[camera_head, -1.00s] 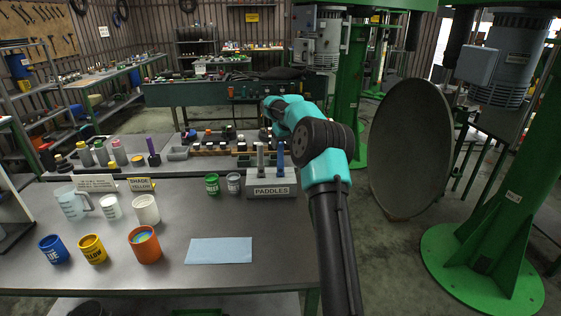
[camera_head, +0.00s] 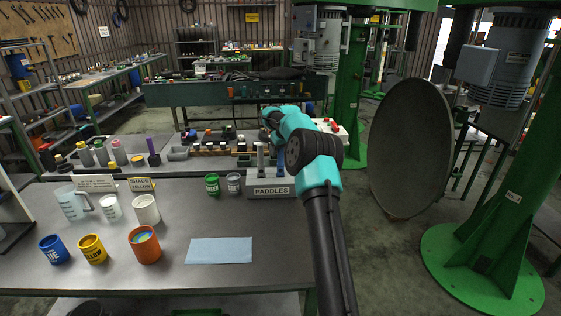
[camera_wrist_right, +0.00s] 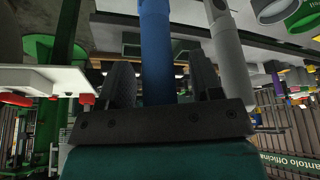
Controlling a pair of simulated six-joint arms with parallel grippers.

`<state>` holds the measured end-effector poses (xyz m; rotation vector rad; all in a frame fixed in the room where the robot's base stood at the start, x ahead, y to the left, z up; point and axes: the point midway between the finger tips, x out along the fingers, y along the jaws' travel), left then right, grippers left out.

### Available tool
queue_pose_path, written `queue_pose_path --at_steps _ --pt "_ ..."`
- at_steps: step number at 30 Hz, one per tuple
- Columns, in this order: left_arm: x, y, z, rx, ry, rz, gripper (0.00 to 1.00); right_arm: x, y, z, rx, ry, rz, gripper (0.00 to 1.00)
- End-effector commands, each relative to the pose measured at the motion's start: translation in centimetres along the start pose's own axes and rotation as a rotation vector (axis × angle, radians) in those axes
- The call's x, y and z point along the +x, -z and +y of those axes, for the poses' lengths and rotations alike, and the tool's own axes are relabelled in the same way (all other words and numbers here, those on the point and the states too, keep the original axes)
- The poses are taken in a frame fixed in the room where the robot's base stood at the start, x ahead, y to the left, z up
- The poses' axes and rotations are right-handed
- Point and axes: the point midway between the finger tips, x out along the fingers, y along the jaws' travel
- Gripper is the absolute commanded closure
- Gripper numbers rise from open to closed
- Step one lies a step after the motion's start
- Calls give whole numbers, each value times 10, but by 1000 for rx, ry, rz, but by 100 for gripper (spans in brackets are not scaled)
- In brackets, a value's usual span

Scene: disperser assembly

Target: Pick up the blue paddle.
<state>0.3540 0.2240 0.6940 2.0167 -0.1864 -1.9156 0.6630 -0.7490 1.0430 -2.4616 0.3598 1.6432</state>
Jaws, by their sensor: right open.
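The blue paddle (camera_head: 281,161) stands upright in the grey holder labelled PADDLES (camera_head: 285,184), beside a grey paddle (camera_head: 260,158). In the head view my right arm covers the blue paddle's upper part and its gripper is hidden. In the right wrist view the right gripper (camera_wrist_right: 162,82) is open, with the blue paddle (camera_wrist_right: 156,45) between its two dark fingers. The fingers look apart from the shaft. The grey paddle (camera_wrist_right: 228,52) is just outside the right-hand finger in that view. My left gripper is not in view.
Green (camera_head: 212,184) and grey (camera_head: 234,183) cans stand left of the holder. A white box with red buttons (camera_head: 341,133) is right of my arm.

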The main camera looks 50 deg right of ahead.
Motion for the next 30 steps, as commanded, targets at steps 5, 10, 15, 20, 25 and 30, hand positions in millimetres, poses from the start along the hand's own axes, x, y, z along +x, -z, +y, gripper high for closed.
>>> queue_pose_path --at_steps 5,10,15,20,25,30 --pt "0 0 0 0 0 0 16 0 0 0 0 0 0 48" --pt "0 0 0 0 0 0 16 0 0 0 0 0 0 64" --pt "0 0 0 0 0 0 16 0 0 0 0 0 0 80" --pt "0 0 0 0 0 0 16 0 0 0 0 0 0 90" --pt "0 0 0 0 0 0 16 -1 0 0 0 0 0 90" --pt "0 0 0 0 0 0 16 -9 4 0 0 0 1 90"
